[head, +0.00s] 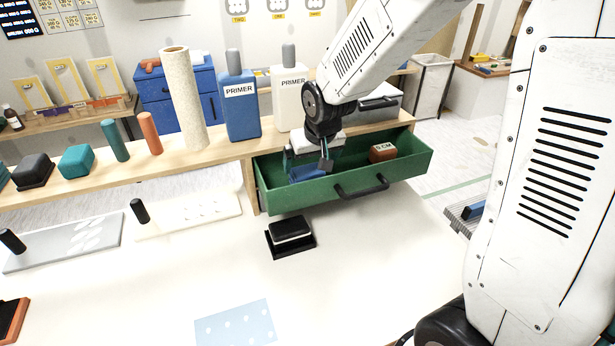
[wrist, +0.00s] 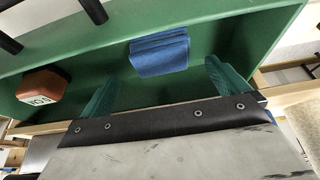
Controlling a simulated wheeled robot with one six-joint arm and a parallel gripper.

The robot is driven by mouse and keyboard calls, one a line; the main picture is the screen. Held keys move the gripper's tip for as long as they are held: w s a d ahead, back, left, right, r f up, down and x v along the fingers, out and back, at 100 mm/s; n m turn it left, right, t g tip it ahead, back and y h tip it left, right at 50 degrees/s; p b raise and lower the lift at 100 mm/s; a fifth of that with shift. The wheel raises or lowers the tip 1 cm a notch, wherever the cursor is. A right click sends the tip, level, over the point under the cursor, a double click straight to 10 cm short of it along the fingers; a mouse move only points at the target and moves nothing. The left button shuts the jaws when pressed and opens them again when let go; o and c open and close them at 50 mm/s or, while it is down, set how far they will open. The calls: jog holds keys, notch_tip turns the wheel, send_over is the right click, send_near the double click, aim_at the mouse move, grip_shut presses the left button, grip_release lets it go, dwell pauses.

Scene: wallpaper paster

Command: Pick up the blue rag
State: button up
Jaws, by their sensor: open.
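The folded blue rag (head: 305,174) lies in the open green drawer (head: 278,198), near its left end. In the wrist view the rag (wrist: 159,53) is whole in sight, a stack of folds on the drawer floor. My gripper (head: 308,161) is over the drawer's left part, above the rag, and hides some of it in the head view. In the wrist view my gripper (wrist: 166,86) is open and empty, its two green fingers set wide apart. The rag is ahead of and between the fingers, not held.
A brown block (head: 383,152) marked "5 CM" lies farther right in the drawer. The drawer's black handle (head: 362,187) sticks out in front. Blue (head: 241,100) and white (head: 289,97) primer bottles stand on the shelf behind. A black pad (head: 290,235) is on the white table.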

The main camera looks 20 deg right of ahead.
aim_at(308, 171)
jog(key=x, duration=0.5)
jog(key=shift+w+a+f, duration=0.1)
jog(key=shift+w+f, duration=0.1)
jog(key=shift+f, duration=0.1)
jog(key=c, duration=1)
